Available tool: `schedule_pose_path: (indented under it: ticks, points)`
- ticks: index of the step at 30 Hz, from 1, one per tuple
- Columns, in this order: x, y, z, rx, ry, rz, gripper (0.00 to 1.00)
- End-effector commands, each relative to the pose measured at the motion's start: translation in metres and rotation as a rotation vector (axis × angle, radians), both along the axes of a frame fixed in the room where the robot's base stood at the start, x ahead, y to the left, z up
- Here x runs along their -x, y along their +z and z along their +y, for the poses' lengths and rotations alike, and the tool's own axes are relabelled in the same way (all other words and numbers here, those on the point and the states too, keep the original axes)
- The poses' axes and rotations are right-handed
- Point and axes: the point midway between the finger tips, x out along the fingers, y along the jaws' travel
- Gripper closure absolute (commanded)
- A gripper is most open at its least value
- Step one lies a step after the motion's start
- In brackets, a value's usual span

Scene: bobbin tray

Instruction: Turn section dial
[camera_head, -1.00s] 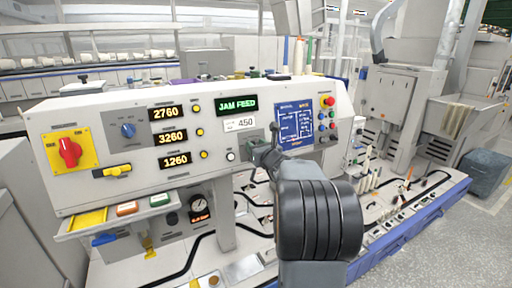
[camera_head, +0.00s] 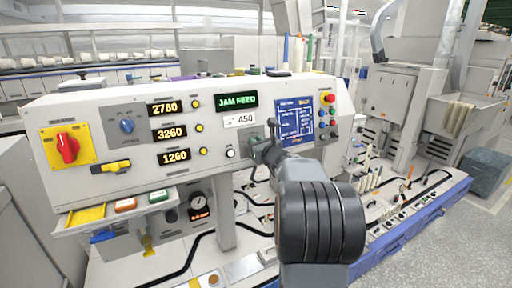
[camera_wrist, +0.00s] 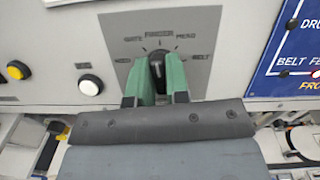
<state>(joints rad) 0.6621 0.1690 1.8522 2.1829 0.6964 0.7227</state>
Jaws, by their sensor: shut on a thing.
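The section dial (camera_wrist: 157,66) is a small dark knob on a grey label plate (camera_wrist: 203,30) in the wrist view. Position names are printed in an arc around it, and several are hard to read. The knob stands roughly upright below the top-middle name, but its exact setting is partly hidden by my fingers. My gripper (camera_wrist: 157,82) has green fingers closed on the knob from left and right. In the head view, my gripper (camera_head: 258,150) meets the panel below the 450 label, and my arm hides most of the dial there.
A white push button (camera_wrist: 89,85) and a yellow lamp (camera_wrist: 18,70) sit left of the dial. A blue screen (camera_head: 294,121) is to its right. The grey control panel (camera_head: 95,190) also carries a red rotary switch (camera_head: 67,147) and a blue knob (camera_head: 127,126).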

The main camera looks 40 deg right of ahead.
Motion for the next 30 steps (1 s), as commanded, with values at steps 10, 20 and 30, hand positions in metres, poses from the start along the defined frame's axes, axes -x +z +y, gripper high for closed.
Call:
schedule_pose_path:
  ticks: [10, 20, 30]
  points:
    - [0.0002, -0.006, -0.0002, 0.3, 0.074, 0.039, 1.0]
    - [0.0001, -0.005, 0.0001, 0.602, 0.151, 0.081, 1.0]
    - [0.0002, -0.0035, 0.0004, 0.903, 0.226, 0.122, 1.0]
